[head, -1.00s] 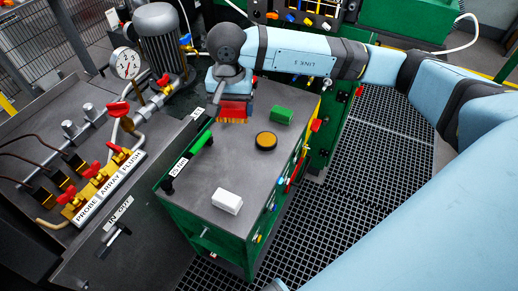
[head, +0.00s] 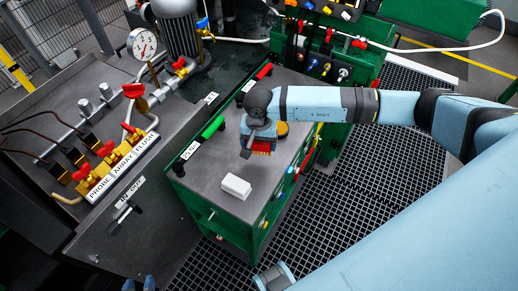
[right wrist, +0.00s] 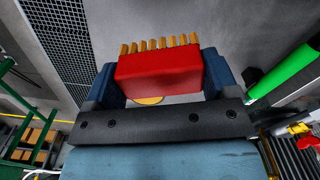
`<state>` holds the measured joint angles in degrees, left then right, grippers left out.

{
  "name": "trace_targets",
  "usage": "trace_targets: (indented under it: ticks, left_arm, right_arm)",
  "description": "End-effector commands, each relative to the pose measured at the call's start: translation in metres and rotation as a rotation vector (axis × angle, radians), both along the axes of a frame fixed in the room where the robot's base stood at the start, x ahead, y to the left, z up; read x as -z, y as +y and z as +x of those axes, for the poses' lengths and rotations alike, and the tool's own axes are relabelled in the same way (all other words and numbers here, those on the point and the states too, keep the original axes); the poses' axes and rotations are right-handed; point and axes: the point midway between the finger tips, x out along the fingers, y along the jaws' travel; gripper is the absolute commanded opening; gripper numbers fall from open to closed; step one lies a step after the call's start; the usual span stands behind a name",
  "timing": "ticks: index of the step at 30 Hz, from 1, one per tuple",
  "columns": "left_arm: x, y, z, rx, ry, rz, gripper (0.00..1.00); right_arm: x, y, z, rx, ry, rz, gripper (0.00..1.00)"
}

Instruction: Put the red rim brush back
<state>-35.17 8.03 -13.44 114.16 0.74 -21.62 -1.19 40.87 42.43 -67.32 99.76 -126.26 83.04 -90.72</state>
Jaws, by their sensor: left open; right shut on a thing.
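The red rim brush (head: 262,147) has a red block body and a row of orange-yellow bristles. My right gripper (head: 260,140) is shut on it, above the grey top of the green cart (head: 205,170). In the right wrist view the brush (right wrist: 160,72) sits between the two blue fingers, bristles facing away from the wrist. I cannot tell whether the bristles touch the cart top.
A white block (head: 236,186) stands on the cart near its front. A yellow disc (head: 282,129) is partly hidden behind my right gripper. A green handle (head: 213,127) and a red one (head: 264,71) lie along the cart's left edge. A valve bench with a gauge (head: 143,43) stands left.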

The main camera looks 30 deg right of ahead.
Motion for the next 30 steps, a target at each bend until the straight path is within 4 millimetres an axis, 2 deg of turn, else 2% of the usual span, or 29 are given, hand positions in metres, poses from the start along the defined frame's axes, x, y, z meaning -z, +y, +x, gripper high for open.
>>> trace_targets:
  ticks: [5, 11, 23, 24, 25, 26, 30]
  left_arm:
    - [-0.001, 0.000, 0.000, 0.000, 0.000, 0.000, 0.43]
    - [-0.004, 0.000, 0.000, 0.000, 0.000, 0.000, 0.43]
    - [0.001, 0.000, 0.000, 0.000, -0.002, -0.001, 0.43]
    - [-0.001, 0.000, 0.000, 0.000, -0.001, 0.000, 0.43]
    - [-0.001, 0.000, 0.000, 0.000, -0.001, 0.000, 0.43]
    - [-0.001, 0.000, 0.000, -0.001, -0.001, -0.001, 0.43]
    - [-0.001, 0.000, 0.000, -0.001, -0.001, -0.001, 0.43]
  right_arm:
    - [0.015, 0.000, -0.001, 0.001, 0.002, 0.000, 0.61]
    - [0.042, 0.000, 0.000, 0.001, 0.001, 0.001, 0.61]
    - [0.050, 0.000, 0.000, 0.000, -0.001, 0.000, 0.61]
    - [0.048, 0.000, 0.000, 0.000, -0.001, 0.001, 0.90]
    - [0.047, 0.000, 0.000, 0.000, 0.000, 0.000, 0.96]
    - [0.047, 0.000, 0.000, 0.000, 0.000, 0.000, 1.00]
    - [0.047, 0.000, 0.000, 0.001, 0.000, 0.000, 1.00]
